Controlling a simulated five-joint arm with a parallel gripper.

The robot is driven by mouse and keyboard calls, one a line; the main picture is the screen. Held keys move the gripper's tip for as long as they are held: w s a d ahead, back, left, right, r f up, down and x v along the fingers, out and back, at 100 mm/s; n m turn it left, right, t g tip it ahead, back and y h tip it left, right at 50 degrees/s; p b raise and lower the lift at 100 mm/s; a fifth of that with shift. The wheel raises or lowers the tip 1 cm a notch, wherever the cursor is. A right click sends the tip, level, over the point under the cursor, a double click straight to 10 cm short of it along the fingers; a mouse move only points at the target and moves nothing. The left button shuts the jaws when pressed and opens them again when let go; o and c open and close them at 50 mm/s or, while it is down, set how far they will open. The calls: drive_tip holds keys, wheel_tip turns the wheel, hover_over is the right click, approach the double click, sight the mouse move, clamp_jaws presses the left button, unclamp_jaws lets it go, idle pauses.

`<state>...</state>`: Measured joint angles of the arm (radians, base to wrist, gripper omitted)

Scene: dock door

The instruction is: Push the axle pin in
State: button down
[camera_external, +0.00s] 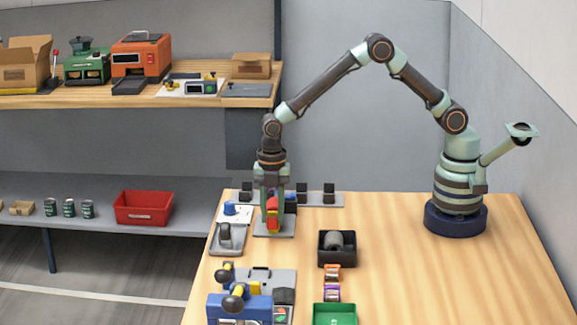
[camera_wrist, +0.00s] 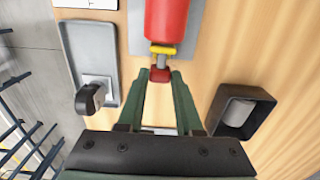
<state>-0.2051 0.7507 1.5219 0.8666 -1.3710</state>
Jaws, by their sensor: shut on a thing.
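A red body (camera_wrist: 167,18) with a yellow collar (camera_wrist: 163,49) stands over a grey plate (camera_wrist: 138,30) at the top of the wrist view. A short grey shaft with a red head, which looks like the axle pin (camera_wrist: 160,75), sticks out from the collar towards me. My gripper (camera_wrist: 160,80) is shut on this red head, one green finger on each side. In the external view my gripper (camera_external: 272,205) points down at the table's far left, with the red body (camera_external: 272,215) at its fingers. How deep the pin sits inside the body is hidden.
A grey tray (camera_external: 229,250) with a dark knob is left of the red body. A black box (camera_external: 337,262) holding a grey cylinder is at its right. A blue machine (camera_external: 240,308) and a green tray (camera_external: 334,316) are at the front. The table's right side is clear.

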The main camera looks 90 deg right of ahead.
drive_tip(key=c, duration=0.6)
unclamp_jaws()
drive_tip(key=shift+d, duration=0.2)
drive_tip(key=shift+o, duration=0.2)
drive_tip(key=shift+r, duration=0.1)
wheel_tip(320, 180, up, 12)
drive_tip(key=s+d+r+m+t, duration=0.3)
drive_tip(key=s+d+r+m, duration=0.2)
drive_tip(key=s+r+m, duration=0.3)
drive_tip(key=s+d+m+t, duration=0.2)
drive_tip(key=s+d+m, duration=0.2)
drive_tip(key=s+m, duration=0.6)
drive_tip(key=shift+s+d+t, duration=0.2)
drive_tip(key=shift+s+t, duration=0.05)
drive_tip(key=shift+t, duration=0.05)
